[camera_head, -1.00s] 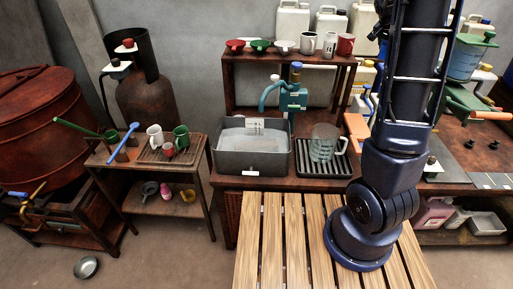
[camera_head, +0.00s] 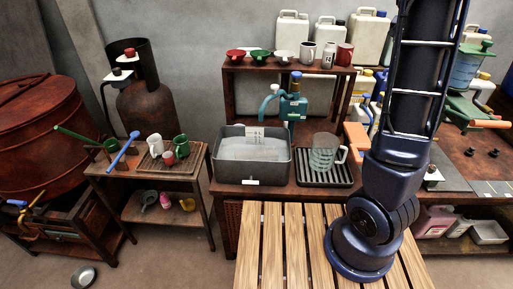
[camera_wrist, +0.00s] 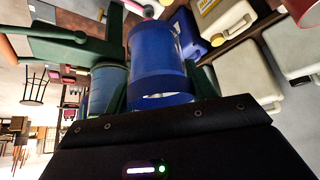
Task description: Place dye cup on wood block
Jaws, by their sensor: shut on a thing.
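In the wrist view a blue cup-like cylinder (camera_wrist: 160,60) sits between the dark green fingers of my gripper (camera_wrist: 155,90), which is shut on it. It appears to be the dye cup. Its contents cannot be seen. In the head view my arm rises out of the top of the picture, so the gripper and the held cup are out of that view. I cannot make out the wood block with certainty in either view.
A grey basin (camera_head: 222,168) and a clear jug (camera_head: 323,152) on a ribbed tray stand on the middle bench. A shelf above holds small bowls (camera_head: 284,57) and mugs. A green stand with a bucket (camera_head: 467,66) is at right. Pale canisters (camera_wrist: 225,22) lie close to my gripper.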

